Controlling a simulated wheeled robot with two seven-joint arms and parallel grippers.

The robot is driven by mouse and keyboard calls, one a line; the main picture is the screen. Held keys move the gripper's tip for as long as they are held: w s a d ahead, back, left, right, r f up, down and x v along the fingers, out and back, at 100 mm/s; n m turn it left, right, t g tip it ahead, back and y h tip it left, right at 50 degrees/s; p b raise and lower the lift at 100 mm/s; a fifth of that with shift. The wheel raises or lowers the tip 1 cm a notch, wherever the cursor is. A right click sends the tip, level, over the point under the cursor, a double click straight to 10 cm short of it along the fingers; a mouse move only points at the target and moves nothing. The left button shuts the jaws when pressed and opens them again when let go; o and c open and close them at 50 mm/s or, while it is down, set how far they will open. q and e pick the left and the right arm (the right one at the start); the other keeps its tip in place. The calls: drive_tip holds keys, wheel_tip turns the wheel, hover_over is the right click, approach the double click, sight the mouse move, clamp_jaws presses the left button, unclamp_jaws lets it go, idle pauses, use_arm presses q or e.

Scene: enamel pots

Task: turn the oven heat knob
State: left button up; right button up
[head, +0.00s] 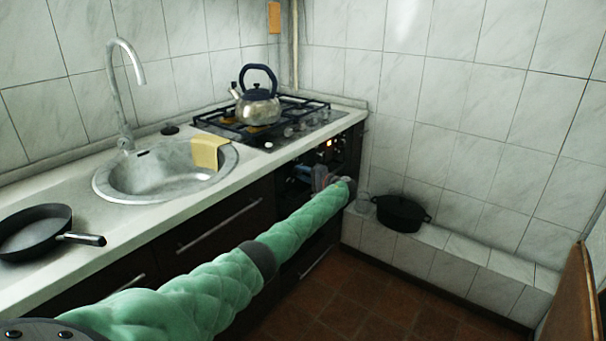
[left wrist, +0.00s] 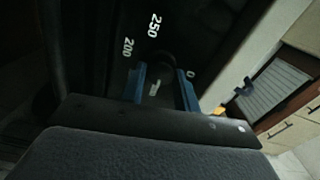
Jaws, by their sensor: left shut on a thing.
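The oven (head: 302,172) is built in under the hob, with its dark control panel facing the room. My left arm reaches across to that panel, and my left gripper (head: 322,178) is at its front. In the left wrist view the two blue fingers (left wrist: 160,88) stand on either side of the dark heat knob (left wrist: 162,66), shut on it. White marks 200, 250 and 0 show on the panel around the knob. A pale mark shows between the fingers. The knob is mostly hidden by the fingers and the dark panel. My right gripper is not in view.
A kettle (head: 257,104) stands on the gas hob (head: 315,120) above the oven. A black pot (head: 401,213) sits on the tiled ledge at right. A frying pan (head: 35,232) and a sink (head: 140,181) with a yellow cloth (head: 209,151) are at left. The floor is clear.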

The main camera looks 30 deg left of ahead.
use_arm(q)
drive_tip(key=shift+r, duration=0.1)
drive_tip(key=o, duration=1)
drive_tip(key=shift+w+d, duration=0.1)
drive_tip(key=shift+c, duration=0.2)
drive_tip(key=d, duration=0.7)
drive_tip(key=shift+s+d, duration=0.35)
